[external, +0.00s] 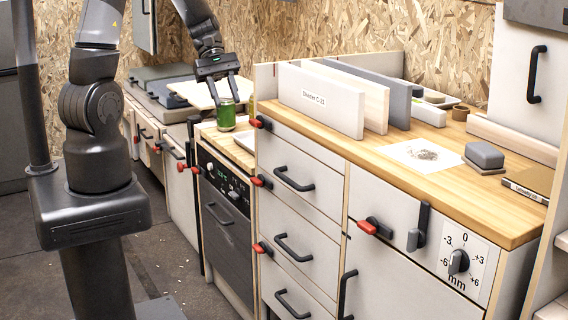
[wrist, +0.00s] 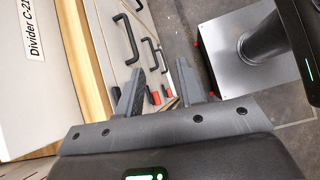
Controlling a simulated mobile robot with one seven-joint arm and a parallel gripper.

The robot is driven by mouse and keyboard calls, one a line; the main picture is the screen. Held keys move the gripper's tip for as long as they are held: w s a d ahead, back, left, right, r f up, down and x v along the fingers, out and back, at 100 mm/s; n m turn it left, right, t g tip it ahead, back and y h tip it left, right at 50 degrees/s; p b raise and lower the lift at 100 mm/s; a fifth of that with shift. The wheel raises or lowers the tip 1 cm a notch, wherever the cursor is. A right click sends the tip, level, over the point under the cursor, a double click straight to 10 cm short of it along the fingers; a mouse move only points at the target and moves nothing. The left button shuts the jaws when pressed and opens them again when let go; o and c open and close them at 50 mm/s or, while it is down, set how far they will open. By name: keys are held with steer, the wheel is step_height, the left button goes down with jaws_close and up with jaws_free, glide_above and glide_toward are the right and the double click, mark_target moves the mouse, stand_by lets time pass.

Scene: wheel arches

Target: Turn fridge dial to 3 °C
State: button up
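A dark appliance front with a lit control panel (external: 223,178), likely the fridge, sits in the cabinet row left of the drawers. A small round knob (external: 233,195) shows on the panel, but its setting is too small to read. My gripper (external: 224,101) is above and behind this panel in the external view, near a green jar (external: 226,116). In the wrist view my gripper (wrist: 162,88) has its fingers apart with nothing between them. The fridge panel is not clearly visible in the wrist view.
A larger dial (external: 458,262) marked in mm is on the right cabinet front. Upright divider boards (external: 320,98) stand on the wooden worktop (external: 390,140). Drawer handles (external: 293,179) and red latches (external: 262,182) stick out. The floor (external: 180,250) before the cabinets is clear.

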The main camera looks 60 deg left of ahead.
steer(key=w+a+f+n+t+h, duration=0.2)
steer(key=a+f+n+t, duration=0.35)
steer(key=f+n, duration=0.35)
steer(key=w+a+f+n+t+h, duration=0.2)
steer(key=a+f+n+t+h, duration=0.15)
steer(key=a+f+n, duration=0.4)
steer(key=n+t+y, duration=0.9)
steer(key=n+y, duration=0.5)
steer(key=n, duration=0.7)
glide_toward(231, 196)
steer(key=shift+h, duration=0.25)
steer(key=w, duration=0.8)
steer(key=shift+w+r, duration=0.1)
steer(key=shift+w, duration=0.2)
steer(key=shift+c, duration=0.2)
jaws_close()
